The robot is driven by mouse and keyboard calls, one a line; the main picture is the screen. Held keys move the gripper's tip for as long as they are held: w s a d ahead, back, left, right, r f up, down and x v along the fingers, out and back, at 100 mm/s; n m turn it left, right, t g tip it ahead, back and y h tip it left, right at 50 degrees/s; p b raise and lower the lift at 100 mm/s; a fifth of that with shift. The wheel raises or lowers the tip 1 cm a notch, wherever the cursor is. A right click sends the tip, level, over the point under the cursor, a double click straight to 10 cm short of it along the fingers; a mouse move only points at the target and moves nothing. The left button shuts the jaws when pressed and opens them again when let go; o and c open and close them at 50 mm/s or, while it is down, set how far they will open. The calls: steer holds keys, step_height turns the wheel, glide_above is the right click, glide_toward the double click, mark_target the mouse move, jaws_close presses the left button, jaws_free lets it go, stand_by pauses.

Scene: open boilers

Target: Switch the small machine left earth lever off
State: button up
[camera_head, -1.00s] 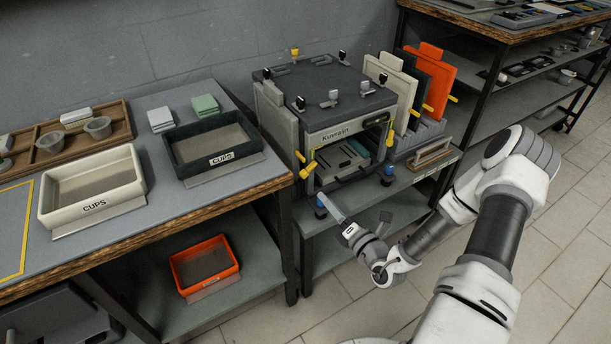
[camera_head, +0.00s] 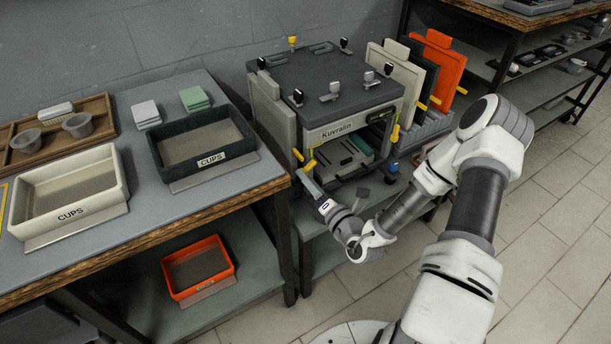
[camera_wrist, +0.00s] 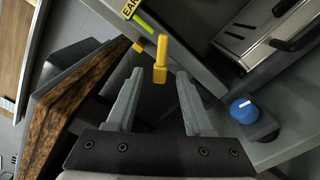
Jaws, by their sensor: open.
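The small machine is a dark grey box marked Kuvralin (camera_head: 335,131) in the head view. Small yellow levers (camera_head: 298,155) show at its front left edge, just above my gripper (camera_head: 304,180). In the wrist view a yellow lever (camera_wrist: 160,58) stands upright beside a partly cut-off yellow label (camera_wrist: 130,8) starting "EAR" and a green strip. My gripper (camera_wrist: 157,76) is open there, with one finger to each side of the lever's lower end. No contact between finger and lever is visible.
A blue knob (camera_wrist: 245,110) sits right of my fingers in the wrist view. The wooden edge (camera_wrist: 70,115) of the left table is close on the left. Grey, black and orange panels (camera_head: 440,65) stand right of the machine.

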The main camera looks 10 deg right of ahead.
steer(key=shift+w+a, duration=0.1)
steer(key=shift+w, duration=0.25)
jaws_close()
